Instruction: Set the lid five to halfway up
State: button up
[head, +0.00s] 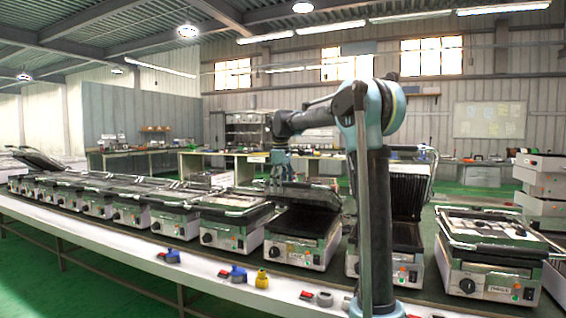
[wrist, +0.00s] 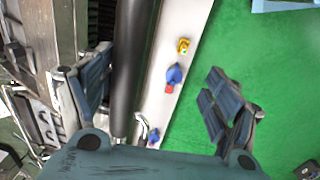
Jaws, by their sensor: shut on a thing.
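A grill (head: 299,243) with a dark lower plate stands on the long table, and its lid (head: 308,194) is partly raised and tilted. Its label is too small to read. My gripper (head: 280,172) is at the front left of this lid, shut on its handle; the exact contact is hard to see in the head view. In the wrist view the two fingers of my gripper (wrist: 155,98) show on either side of a dark round bar (wrist: 130,60), which looks like the handle. The bar is nearer the left finger.
A row of grills with lowered lids (head: 232,205) runs left. Right of my arm, one lid (head: 410,180) stands upright and another grill (head: 488,250) is closed. Blue and yellow small items (head: 238,274) lie along the white table edge (head: 120,233). Green floor is free in front.

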jog(key=shift+s+a+r, duration=0.15)
jog(key=shift+r, duration=0.4)
jog(key=shift+c, duration=0.5)
jog(key=shift+s+r, duration=0.15)
jog(key=shift+r, duration=0.45)
jog(key=c, duration=0.3)
jog(key=shift+w+d+r, duration=0.1)
jog(key=shift+w+r, duration=0.05)
jog(key=shift+r, duration=1.3)
jog(key=shift+w+d+r, duration=0.1)
jog(key=shift+w+r, duration=0.1)
jog(key=shift+r, duration=1.2)
jog(key=shift+w+d+r, duration=0.1)
jog(key=shift+w+r, duration=0.05)
jog(key=shift+r, duration=1.3)
jog(key=shift+c, duration=0.2)
jog(key=shift+a, duration=0.1)
jog(key=shift+c, duration=0.4)
